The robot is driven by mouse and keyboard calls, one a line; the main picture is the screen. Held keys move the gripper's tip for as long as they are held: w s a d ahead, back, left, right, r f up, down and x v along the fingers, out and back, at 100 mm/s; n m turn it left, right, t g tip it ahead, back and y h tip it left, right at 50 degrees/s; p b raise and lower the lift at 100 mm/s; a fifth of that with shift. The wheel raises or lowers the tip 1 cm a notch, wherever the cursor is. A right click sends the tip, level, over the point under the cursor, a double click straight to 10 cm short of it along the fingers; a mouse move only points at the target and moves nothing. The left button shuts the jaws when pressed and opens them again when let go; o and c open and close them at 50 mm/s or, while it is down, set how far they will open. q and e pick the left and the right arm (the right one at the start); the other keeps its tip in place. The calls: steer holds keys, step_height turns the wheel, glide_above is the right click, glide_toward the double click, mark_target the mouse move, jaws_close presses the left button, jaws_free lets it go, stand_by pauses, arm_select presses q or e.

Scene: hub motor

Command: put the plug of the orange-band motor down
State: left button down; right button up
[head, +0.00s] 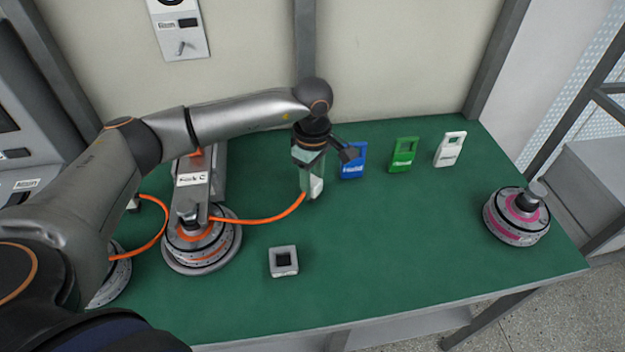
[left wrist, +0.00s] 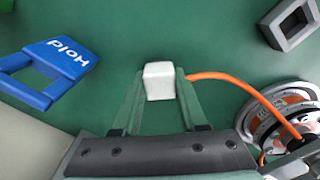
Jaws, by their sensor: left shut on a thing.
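The orange-band motor (head: 193,252) sits on a round base at the left of the green table, and it shows at the right edge of the left wrist view (left wrist: 283,108). An orange cable (head: 262,220) runs from it to a white plug (head: 316,187). My left gripper (head: 312,190) is shut on the plug, which shows between the fingertips in the left wrist view (left wrist: 158,82). The gripper points down over the table's middle; I cannot tell whether the plug touches the surface. My right gripper is not in view.
A grey square socket (head: 284,261) lies in front of the gripper. A pink-band motor (head: 516,217) is at the right. The table's middle right is clear.

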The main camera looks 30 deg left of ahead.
mark_target(313, 180)
arm_select(q)
steer(key=shift+f+b, duration=0.2)
steer(key=shift+b, duration=0.1)
steer(key=shift+c, duration=2.2)
jaws_free()
steer(key=shift+r, duration=0.1)
step_height(313, 180, up, 12)
steer(key=shift+r, duration=0.2)
